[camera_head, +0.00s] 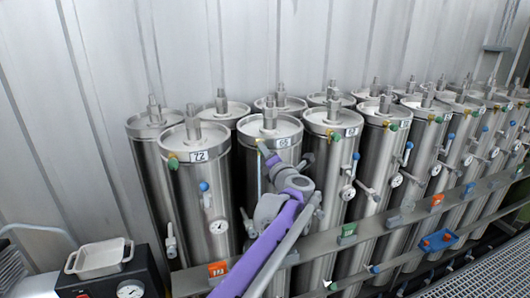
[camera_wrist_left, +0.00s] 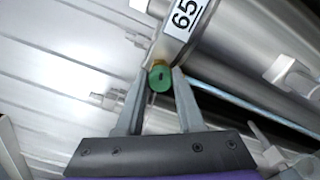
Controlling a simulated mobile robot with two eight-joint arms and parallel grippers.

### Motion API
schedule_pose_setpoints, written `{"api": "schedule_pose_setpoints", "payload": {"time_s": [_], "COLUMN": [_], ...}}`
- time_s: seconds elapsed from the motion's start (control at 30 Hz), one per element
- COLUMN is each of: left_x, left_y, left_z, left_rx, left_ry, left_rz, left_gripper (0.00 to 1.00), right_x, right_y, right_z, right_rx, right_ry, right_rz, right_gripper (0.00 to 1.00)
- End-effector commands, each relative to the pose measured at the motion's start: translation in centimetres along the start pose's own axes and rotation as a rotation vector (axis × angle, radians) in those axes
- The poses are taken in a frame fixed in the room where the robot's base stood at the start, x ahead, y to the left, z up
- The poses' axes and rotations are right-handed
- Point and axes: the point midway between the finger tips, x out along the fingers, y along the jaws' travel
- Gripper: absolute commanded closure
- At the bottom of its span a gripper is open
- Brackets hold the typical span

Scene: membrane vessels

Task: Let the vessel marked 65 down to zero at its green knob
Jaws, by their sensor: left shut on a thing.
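The vessel marked 65 (camera_head: 283,142) is a steel cylinder in the front row, second from the left. Its label (camera_wrist_left: 184,18) shows close up in the left wrist view. The green knob (camera_wrist_left: 160,78) sits just below the label. My left gripper (camera_wrist_left: 161,76) has one finger on each side of the knob and is shut on it. In the head view my purple left arm covers much of the vessel's front and the gripper (camera_head: 266,150) reaches the top near the label. The vessel's gauge is hidden there. My right gripper is not in view.
The vessel marked 72 (camera_head: 195,200) stands to the left, with its own green knob, blue valve and gauge. More vessels run to the right. A rail (camera_head: 385,226) with coloured tags crosses in front. A metal tray (camera_head: 100,258) rests on a black box at lower left.

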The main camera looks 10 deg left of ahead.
Motion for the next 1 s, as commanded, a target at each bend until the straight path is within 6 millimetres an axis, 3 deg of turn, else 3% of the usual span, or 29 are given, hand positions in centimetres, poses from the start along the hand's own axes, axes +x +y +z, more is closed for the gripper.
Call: {"api": "schedule_pose_setpoints", "payload": {"time_s": [0.03, 0.07, 0.2, 0.57, 1.0], "left_x": [0.0, 0.0, 0.0, -0.5, -8.5], "left_y": [0.0, 0.0, 0.0, -0.1, -0.2], "left_z": [0.0, 0.0, 0.0, 0.0, -0.1], "left_rx": [0.001, 0.001, 0.001, 0.001, 0.002], "left_ry": [0.000, 0.000, 0.000, 0.000, -0.003], "left_rz": [0.000, 0.000, 0.000, -0.001, -0.003], "left_gripper": [1.00, 0.58, 0.33, 0.33, 0.33], "right_x": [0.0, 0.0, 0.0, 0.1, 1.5], "right_y": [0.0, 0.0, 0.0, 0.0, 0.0], "right_z": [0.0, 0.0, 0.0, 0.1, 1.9], "right_rx": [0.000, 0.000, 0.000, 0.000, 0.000], "right_ry": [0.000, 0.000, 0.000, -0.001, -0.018], "right_rz": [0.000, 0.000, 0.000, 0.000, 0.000], "right_gripper": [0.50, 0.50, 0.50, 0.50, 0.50]}}
